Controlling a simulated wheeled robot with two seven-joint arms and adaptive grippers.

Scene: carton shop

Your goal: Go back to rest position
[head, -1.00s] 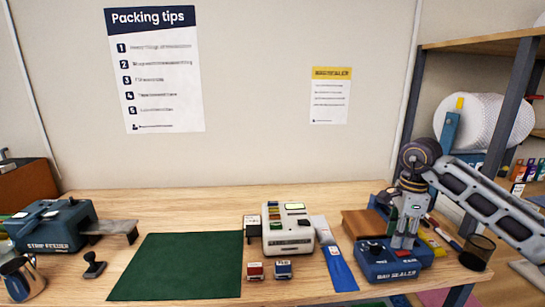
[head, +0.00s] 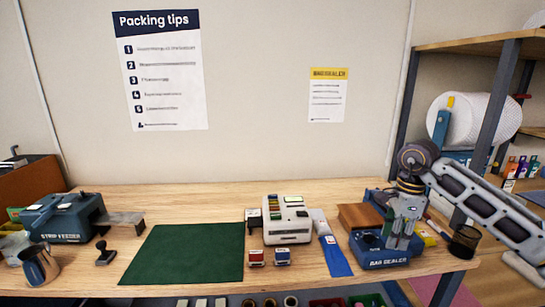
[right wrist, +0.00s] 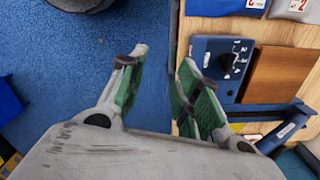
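My right gripper (head: 398,240) shows in the head view in front of the blue bag sealer (head: 372,262), covering part of it. In the right wrist view my right gripper (right wrist: 162,66) has its two green-padded fingers apart, with nothing between them. The table edge and blue floor lie beyond its fingertips. The bag sealer (right wrist: 213,52) with its dial stands to the right of the fingers there. My left gripper is not in view.
On the table (head: 180,205) are a strip feeder (head: 62,222), a metal jug (head: 38,265), a stamp (head: 103,254), a green mat (head: 190,253), a beige label machine (head: 286,225) and a blue strip (head: 336,258). A mesh cup (head: 464,242) and shelf post (head: 493,105) stand near my right arm.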

